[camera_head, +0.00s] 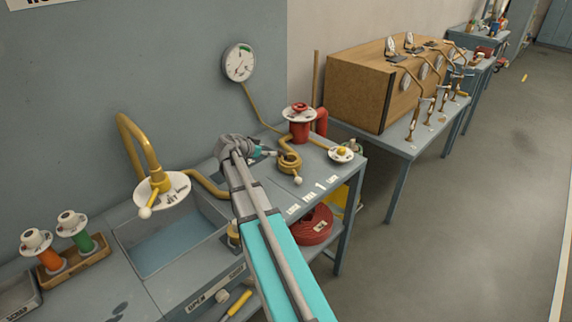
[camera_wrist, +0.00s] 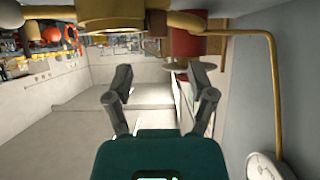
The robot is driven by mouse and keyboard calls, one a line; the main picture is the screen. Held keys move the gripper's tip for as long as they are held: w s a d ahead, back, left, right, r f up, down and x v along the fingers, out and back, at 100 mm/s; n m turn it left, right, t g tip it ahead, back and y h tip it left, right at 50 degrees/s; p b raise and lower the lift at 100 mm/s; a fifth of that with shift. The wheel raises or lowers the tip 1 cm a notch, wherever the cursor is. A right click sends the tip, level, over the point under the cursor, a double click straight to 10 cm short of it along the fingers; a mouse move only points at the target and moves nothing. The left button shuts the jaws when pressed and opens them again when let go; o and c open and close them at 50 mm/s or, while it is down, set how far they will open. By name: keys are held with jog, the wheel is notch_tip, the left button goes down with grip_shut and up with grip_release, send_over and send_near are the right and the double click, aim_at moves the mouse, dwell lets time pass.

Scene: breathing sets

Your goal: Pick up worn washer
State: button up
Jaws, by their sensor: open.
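I cannot make out a worn washer for certain in either view. My gripper (camera_head: 266,153) is over the right part of the bench, just left of a brass ring-shaped fitting (camera_head: 289,164) with a pale-knobbed handle. In the wrist view my gripper (camera_wrist: 162,84) has its two grey fingers spread apart with nothing between them. A large brass part (camera_wrist: 110,20) crosses the top of that view, beyond the fingertips. A white disc with a brass centre (camera_head: 341,154) lies near the bench's right edge.
A red standpipe (camera_head: 300,124) rises behind the brass fitting. A wall gauge (camera_head: 239,63) hangs above. A sink (camera_head: 170,240) with a brass tap (camera_head: 158,180) is to the left. A red hose coil (camera_head: 305,226) sits below. Open floor (camera_head: 450,220) lies right.

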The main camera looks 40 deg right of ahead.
aim_at(280, 151)
jog(key=shift+d+f, duration=0.3)
jog(key=shift+d, duration=0.3)
jog(key=shift+f, duration=0.1)
jog(key=shift+b+x, duration=1.3)
jog(key=shift+x, duration=1.25)
grip_shut()
